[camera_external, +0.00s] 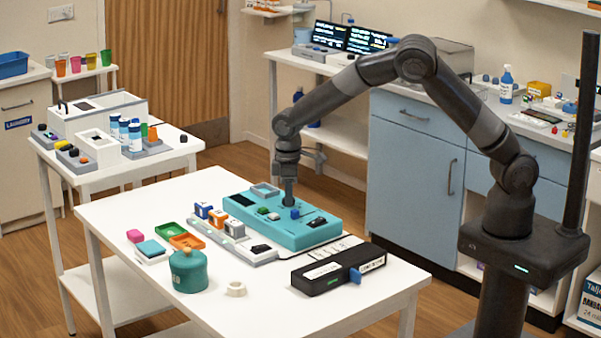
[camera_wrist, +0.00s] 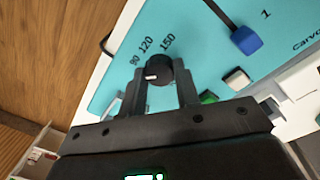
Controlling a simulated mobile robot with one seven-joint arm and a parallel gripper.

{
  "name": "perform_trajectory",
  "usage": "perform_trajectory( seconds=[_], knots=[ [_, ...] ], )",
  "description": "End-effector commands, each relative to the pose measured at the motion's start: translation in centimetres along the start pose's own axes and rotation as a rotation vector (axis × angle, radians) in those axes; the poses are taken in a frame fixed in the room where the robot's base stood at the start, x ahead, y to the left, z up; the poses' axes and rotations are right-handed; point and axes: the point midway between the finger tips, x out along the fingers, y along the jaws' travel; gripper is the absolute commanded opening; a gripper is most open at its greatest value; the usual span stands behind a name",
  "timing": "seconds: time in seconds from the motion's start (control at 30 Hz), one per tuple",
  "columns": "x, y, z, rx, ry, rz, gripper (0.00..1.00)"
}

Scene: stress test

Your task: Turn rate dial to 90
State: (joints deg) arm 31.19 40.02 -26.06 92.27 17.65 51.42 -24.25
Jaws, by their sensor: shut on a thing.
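The teal device (camera_external: 322,232) lies flat on the white table, and its top fills much of the wrist view (camera_wrist: 215,70). The black rate dial (camera_wrist: 160,66) sits on it beside the printed numbers 90, 120 and 150 (camera_wrist: 150,46). A pale mark shows on the dial's left side, facing left and a little down; I cannot tell which number it is at. My gripper (camera_wrist: 160,80) is shut on the dial, one finger on each side. In the outside view my gripper (camera_external: 289,203) points straight down onto the device and hides the dial.
On the device are a blue knob (camera_wrist: 246,40), a white button (camera_wrist: 237,78) and a green button (camera_wrist: 208,97). A black box (camera_external: 338,270), a green canister (camera_external: 188,270) and a tape roll (camera_external: 236,289) stand nearby.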

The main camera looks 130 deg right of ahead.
Motion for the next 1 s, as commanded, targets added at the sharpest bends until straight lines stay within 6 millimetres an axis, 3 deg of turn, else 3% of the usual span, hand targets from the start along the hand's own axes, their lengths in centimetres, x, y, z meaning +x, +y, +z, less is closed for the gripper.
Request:
perform_trajectory(
  seconds=[0.5,1.0],
  knots=[
    [-0.06,-0.02,-0.08,0.351,-0.016,0.000,0.06],
    [-0.05,-0.04,-0.11,0.428,-0.019,0.000,0.06]
  ],
)
